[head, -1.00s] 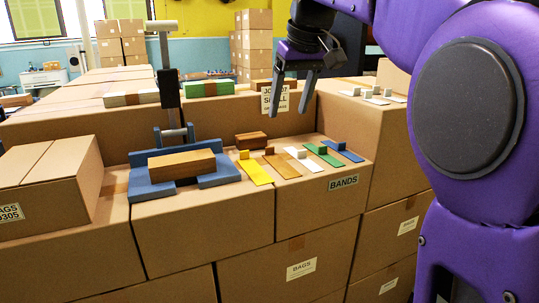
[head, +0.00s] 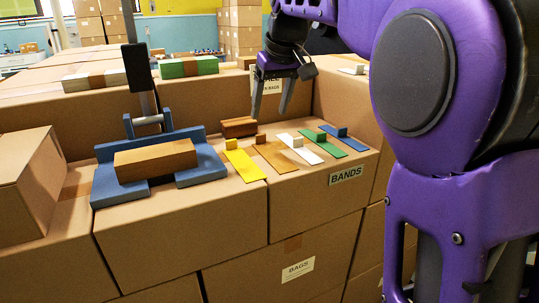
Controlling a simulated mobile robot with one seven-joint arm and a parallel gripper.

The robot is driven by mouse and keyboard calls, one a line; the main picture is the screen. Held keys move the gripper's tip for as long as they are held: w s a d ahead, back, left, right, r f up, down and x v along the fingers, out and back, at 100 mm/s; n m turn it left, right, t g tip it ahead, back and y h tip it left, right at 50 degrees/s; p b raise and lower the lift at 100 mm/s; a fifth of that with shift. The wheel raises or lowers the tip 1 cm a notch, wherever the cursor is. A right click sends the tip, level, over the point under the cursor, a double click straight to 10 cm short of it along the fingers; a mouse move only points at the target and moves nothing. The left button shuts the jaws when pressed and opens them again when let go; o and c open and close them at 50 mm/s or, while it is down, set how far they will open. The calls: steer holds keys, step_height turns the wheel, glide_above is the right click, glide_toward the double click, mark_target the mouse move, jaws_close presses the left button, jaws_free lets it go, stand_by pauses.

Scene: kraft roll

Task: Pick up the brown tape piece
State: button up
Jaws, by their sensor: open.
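The brown tape piece (head: 278,158) is a flat strip with a small upright tab at its far end. It lies on the box labelled BANDS, between a yellow strip (head: 246,166) and a white strip (head: 298,149). My gripper (head: 269,114) is open and empty, fingers pointing down. In the picture it is just above the brown piece's tab and apart from it. How far the fingertips are above the box top I cannot tell.
A green strip (head: 322,147) and a blue strip (head: 345,139) lie to the right. A brown block (head: 239,127) lies behind the yellow strip. At left, a blue stand (head: 201,168) holds a larger brown block (head: 156,161). A taller box rises behind.

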mark_target(260, 143)
steer(key=x, duration=0.4)
steer(key=b+x, duration=0.1)
steer(key=x, duration=0.4)
steer(key=shift+a+r, duration=0.15)
steer(key=shift+a, duration=0.1)
steer(key=shift+c, duration=0.3)
jaws_close()
